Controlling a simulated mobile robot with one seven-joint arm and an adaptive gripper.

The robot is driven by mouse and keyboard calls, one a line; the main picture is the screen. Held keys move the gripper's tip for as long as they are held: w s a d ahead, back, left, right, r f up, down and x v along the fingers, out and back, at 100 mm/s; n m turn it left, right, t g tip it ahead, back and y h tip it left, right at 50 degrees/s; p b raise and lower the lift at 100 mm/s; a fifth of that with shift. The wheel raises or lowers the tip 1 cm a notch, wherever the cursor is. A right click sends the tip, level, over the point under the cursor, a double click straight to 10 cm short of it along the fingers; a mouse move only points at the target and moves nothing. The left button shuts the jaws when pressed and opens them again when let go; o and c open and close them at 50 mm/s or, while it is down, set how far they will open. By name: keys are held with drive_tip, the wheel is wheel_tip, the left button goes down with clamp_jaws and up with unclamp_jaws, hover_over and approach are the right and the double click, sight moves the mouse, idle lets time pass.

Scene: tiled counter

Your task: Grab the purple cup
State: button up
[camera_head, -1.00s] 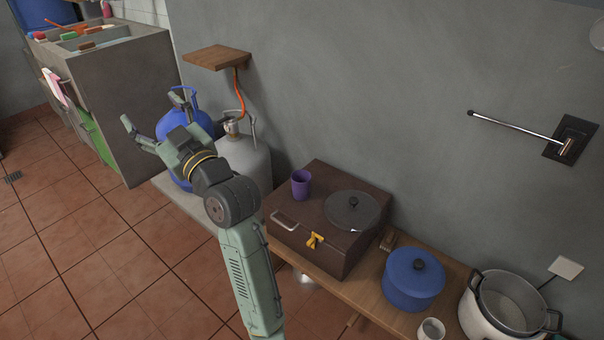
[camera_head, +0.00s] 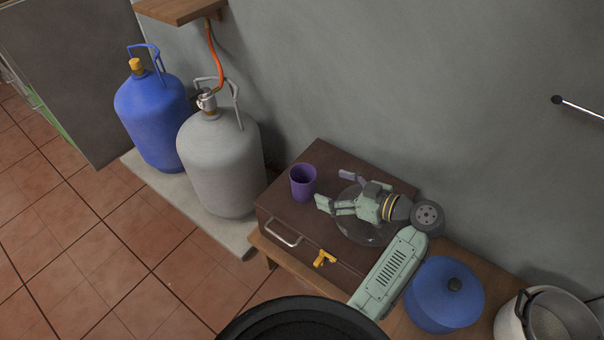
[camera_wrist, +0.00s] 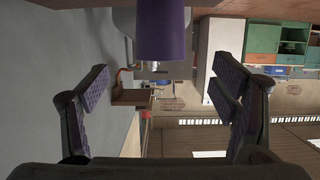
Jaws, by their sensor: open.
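The purple cup (camera_head: 303,182) stands upright on top of a dark brown box (camera_head: 321,153), near its left side. My gripper (camera_head: 338,190) is just to the right of the cup in the head view, with its fingers spread and pointing toward it. It is open and empty. In the wrist view the cup (camera_wrist: 162,32) shows at the top middle, ahead of the fingers and between their lines. The gripper (camera_wrist: 160,88) does not appear to touch the cup.
A glass-like lid lies on the box under my gripper. A blue pot (camera_head: 444,295) and a light pot (camera_head: 548,318) stand to the right. A grey gas cylinder (camera_head: 220,165) and a blue one (camera_head: 152,120) stand left of the box. The wall is behind.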

sight(314, 182)
drive_tip(key=x, duration=0.4)
drive_tip(key=shift+a, duration=0.35)
drive_tip(key=p+x, duration=0.1)
drive_tip(key=x, duration=0.2)
drive_tip(key=p+x, duration=0.1)
drive_tip(key=x, duration=0.1)
drive_tip(key=shift+w+a+r, duration=0.1)
drive_tip(key=shift+w+a, duration=0.1)
drive_tip(key=shift+w, duration=0.2)
drive_tip(key=c, duration=1.2)
drive_tip(key=shift+o, duration=0.2)
